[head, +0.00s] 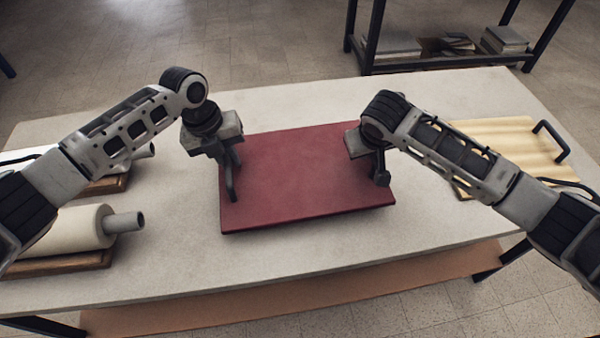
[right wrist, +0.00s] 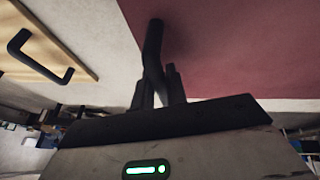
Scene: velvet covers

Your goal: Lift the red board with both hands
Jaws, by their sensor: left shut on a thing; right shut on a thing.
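The red board (head: 300,180) is a flat dark-red slab in the middle of the table in the head view. It looks level, and I cannot tell whether a gap lies under it. My left gripper (head: 230,180) is shut at the board's left edge, on what looks like a dark handle. My right gripper (head: 381,170) is shut at the right edge. In the right wrist view its fingers (right wrist: 158,90) close around a dark handle (right wrist: 153,45) beside the red board (right wrist: 220,50). The grippers partly hide both handles.
The pale table (head: 300,255) is clear in front of and behind the board. A cream roll (head: 70,233) on a wooden base lies at the left. A pale yellow board (head: 490,145) with a black handle (head: 550,140) lies at the right. A shelf (head: 450,62) stands behind.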

